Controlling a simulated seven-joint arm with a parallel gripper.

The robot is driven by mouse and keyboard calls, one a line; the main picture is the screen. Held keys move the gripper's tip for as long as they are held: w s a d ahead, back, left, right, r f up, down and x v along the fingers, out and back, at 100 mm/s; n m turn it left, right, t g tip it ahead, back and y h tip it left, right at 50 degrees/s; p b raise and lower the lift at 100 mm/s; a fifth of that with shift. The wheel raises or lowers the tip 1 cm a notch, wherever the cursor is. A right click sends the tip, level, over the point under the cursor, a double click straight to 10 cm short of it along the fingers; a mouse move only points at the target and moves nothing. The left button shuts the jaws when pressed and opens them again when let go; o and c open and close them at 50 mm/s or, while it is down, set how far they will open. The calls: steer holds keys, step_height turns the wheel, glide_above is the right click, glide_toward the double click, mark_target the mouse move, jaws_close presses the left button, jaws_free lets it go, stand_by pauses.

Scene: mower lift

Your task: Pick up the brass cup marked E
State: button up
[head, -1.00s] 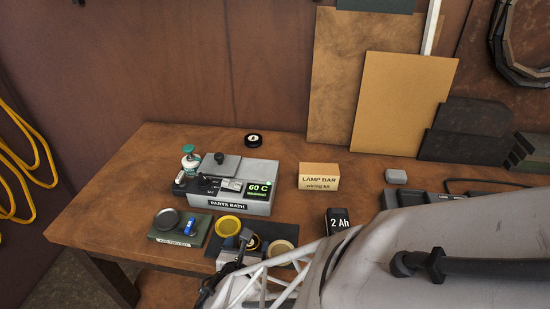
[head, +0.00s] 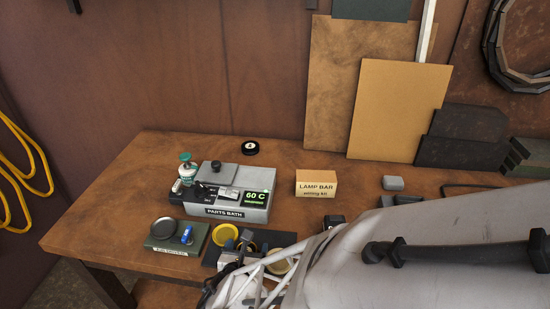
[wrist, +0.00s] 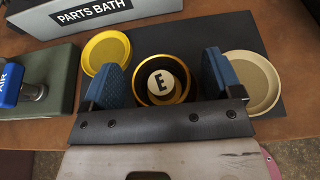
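The brass cup marked E (wrist: 162,85) stands upright on a dark mat (wrist: 245,32). It has a brass rim, a dark inside and a pale disc with a black E. In the wrist view my gripper (wrist: 166,72) is open, with one blue-padded finger on each side of the cup. A gap shows between the cup and each finger. In the head view my gripper (head: 238,252) is low over the mat and largely hides the cup.
A yellow dish (wrist: 104,52) lies close left of the fingers and a cream dish (wrist: 252,84) close right. The parts bath (head: 228,207) stands behind. A green tray (head: 160,246) with a blue-topped item is at left.

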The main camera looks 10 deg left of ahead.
steer(key=c, duration=1)
steer(key=shift+r, duration=0.1)
step_height(320, 180, up, 10)
stand_by(0.6)
